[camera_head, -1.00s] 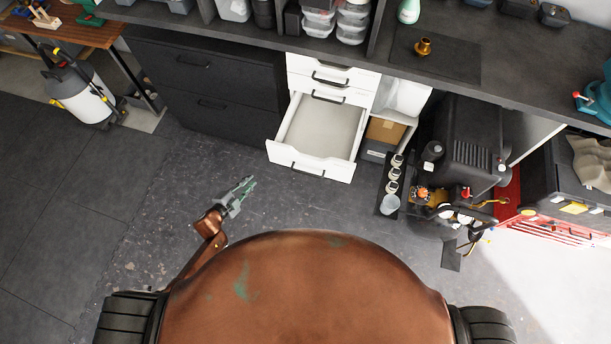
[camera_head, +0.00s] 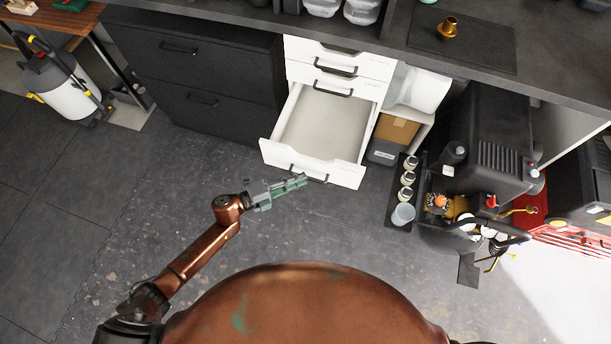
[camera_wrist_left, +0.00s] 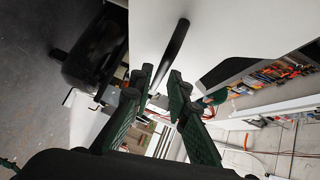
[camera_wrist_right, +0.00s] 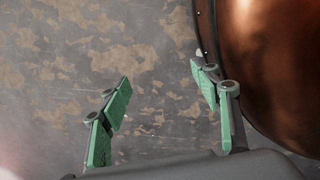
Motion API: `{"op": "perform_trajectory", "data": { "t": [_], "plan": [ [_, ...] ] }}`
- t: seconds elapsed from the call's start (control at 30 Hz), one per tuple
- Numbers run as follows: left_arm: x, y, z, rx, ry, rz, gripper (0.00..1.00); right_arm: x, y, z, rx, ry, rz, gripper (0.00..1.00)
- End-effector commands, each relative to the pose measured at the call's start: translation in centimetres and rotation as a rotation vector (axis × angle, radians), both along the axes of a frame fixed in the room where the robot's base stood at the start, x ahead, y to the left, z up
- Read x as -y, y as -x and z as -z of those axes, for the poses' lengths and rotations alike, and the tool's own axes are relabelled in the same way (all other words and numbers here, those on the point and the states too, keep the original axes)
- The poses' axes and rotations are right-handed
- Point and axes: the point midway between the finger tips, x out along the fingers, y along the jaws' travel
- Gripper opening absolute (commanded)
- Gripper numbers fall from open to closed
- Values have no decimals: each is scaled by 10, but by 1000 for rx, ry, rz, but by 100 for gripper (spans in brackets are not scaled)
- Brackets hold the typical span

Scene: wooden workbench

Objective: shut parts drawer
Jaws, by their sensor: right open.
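The white parts drawer (camera_head: 276,157) is pulled far out of the white cabinet and looks empty inside. Its dark bar handle also shows in the left wrist view (camera_wrist_left: 174,50), on the white front. My left gripper (camera_head: 304,180) is at the drawer front, close to the handle. In the left wrist view its fingers stand partly apart, and the handle appears between or just beyond the tips; contact cannot be told. My right gripper (camera_wrist_right: 160,76) is open and empty above the floor beside my copper body, and is out of the head view.
Closed white drawers (camera_head: 338,63) sit above the open one. A dark cabinet (camera_head: 195,85) stands to the left. A black rack with cups (camera_head: 403,214) and a black machine (camera_head: 490,140) stand to the right. The floor left of the drawer is clear.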

Motion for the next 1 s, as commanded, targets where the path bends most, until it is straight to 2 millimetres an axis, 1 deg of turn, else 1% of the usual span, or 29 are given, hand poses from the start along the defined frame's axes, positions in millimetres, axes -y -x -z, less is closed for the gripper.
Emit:
{"op": "perform_trajectory", "data": {
  "t": [0.03, 0.1, 0.2, 0.33, 0.57, 0.8, 1.0],
  "plan": [
    [7, -4, 2, 0, 1, 1, 16, 0, -2, 0, -1, 0, 2, 57],
    [14, -8, 4, -1, 0, 0, 16, 0, -7, -3, 0, 0, 5, 57],
    [22, -12, 5, -1, 0, 0, 16, -1, -12, -6, 0, -1, 7, 57],
    [26, -15, 5, -2, 0, 0, 16, -1, -15, -8, -1, -1, 8, 57],
    [26, -15, 5, -2, 0, -1, 16, -1, -15, -8, 0, -1, 8, 57],
    [26, -15, 5, -2, 0, -2, 0, -1, -15, -8, 0, -1, 8, 57],
    [25, -15, 5, -2, 0, -2, 0, -1, -15, -8, 0, -1, 8, 57]
  ]
}}
